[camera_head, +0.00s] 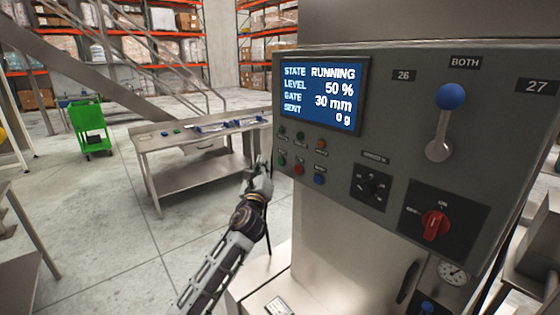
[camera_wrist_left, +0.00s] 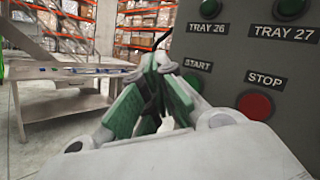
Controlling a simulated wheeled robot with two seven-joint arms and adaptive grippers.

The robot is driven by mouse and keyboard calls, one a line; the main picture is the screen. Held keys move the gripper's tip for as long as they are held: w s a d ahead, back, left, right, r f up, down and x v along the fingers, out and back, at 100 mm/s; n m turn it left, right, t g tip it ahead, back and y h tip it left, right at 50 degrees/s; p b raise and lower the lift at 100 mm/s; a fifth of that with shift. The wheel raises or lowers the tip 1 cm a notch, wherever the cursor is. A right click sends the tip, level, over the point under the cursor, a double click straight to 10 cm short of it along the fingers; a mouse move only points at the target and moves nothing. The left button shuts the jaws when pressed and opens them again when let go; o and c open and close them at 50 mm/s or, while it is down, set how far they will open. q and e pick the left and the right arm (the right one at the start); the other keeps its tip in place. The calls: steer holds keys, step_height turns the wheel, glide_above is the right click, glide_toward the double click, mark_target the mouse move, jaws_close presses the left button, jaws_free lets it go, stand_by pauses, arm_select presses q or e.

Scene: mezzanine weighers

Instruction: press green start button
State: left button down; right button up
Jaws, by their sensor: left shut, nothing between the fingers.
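The green start button (camera_head: 282,160) sits at the left of the lower button row on the grey control panel (camera_head: 385,105). In the left wrist view the start button (camera_wrist_left: 193,82) shows partly behind the gripper, under its START label. My left gripper (camera_head: 262,163) is shut and empty. In the head view it appears just left of the start button, near the panel's left edge. In the left wrist view its fingertips (camera_wrist_left: 158,62) meet left of the START label. I cannot tell whether they touch the panel. My right gripper is not in view.
The red stop button (camera_head: 298,169) is right of start, then a blue button (camera_head: 319,178). Two green tray buttons and an orange one sit above. The screen (camera_head: 322,94) reads RUNNING, 50 %, 30 mm, 0 g. A metal table (camera_head: 155,145) stands behind my left arm.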

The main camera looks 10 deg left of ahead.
arm_select(q)
steer(key=shift+s+a+p, duration=0.35)
steer(key=shift+s+a, duration=0.35)
steer(key=shift+s, duration=0.2)
